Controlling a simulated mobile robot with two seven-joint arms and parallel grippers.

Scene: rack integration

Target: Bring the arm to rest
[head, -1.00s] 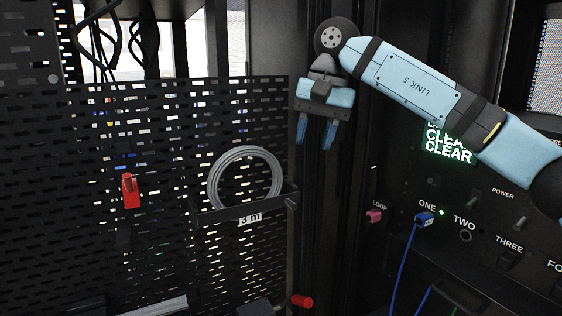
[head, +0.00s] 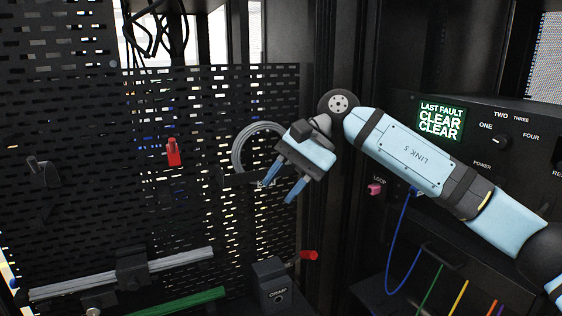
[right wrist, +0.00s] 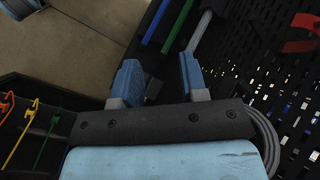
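My right arm comes in from the right in the head view. Its gripper (head: 280,189) points down and to the left in front of the perforated panel (head: 100,110). The two blue fingers are apart with nothing between them. The right wrist view also shows the open, empty fingers (right wrist: 161,82). The gripper partly covers a grey coiled cable (head: 243,150) hung on the panel. My left gripper is in neither view.
A dark post stands behind my right wrist. Red handles (head: 173,152) and (head: 309,255), a grey rail and a green rod (head: 180,304) are at left and below.

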